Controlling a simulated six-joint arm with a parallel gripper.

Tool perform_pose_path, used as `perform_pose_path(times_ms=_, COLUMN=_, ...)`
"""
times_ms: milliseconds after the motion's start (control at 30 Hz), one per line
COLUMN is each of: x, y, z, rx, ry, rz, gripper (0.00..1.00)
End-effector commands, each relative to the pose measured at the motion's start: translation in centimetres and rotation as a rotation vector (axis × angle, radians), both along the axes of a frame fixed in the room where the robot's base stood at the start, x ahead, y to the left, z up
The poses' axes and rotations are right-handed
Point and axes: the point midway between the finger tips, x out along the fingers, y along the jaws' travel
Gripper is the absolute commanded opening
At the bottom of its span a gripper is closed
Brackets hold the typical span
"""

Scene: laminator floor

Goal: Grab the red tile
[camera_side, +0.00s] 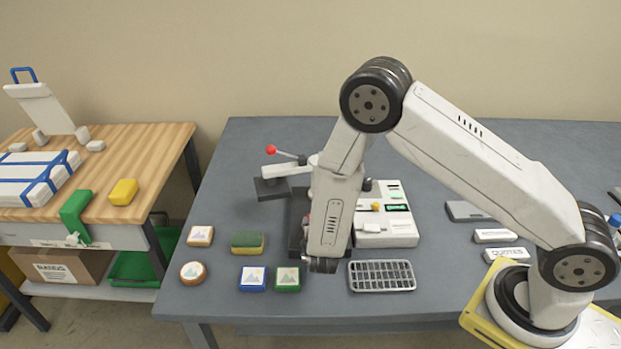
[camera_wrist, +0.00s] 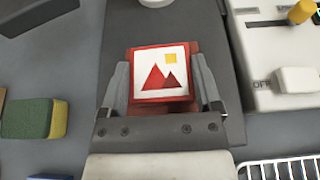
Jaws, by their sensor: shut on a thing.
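The red tile (camera_wrist: 161,74) has a white face with red mountains and a yellow square. In the wrist view it sits between the two grey fingers of my gripper (camera_wrist: 160,80), which are shut on its left and right sides. It is over a dark grey plate (camera_wrist: 222,100); I cannot tell whether it touches the plate. In the side view my gripper and the tile are mostly hidden behind my forearm.
A green-yellow sponge (camera_side: 247,242), blue tile (camera_side: 252,279), green tile (camera_side: 287,279) and wooden tile (camera_side: 200,236) lie left. A wire rack (camera_side: 381,276) lies in front; a white control box (camera_side: 385,225) stands right. A red-knobbed lever (camera_side: 286,152) is behind.

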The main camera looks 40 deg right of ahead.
Motion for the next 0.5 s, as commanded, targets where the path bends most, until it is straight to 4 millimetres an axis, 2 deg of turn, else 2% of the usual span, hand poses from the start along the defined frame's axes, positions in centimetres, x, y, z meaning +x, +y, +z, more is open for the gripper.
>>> perform_pose_path(times_ms=267, x=0.1, y=0.0, z=1.2, rx=0.001, ry=-0.003, rz=-0.001, gripper=0.06)
perform_pose_path(times_ms=500, x=0.1, y=0.0, z=3.7, rx=0.001, ry=-0.004, rz=-0.001, gripper=0.06)
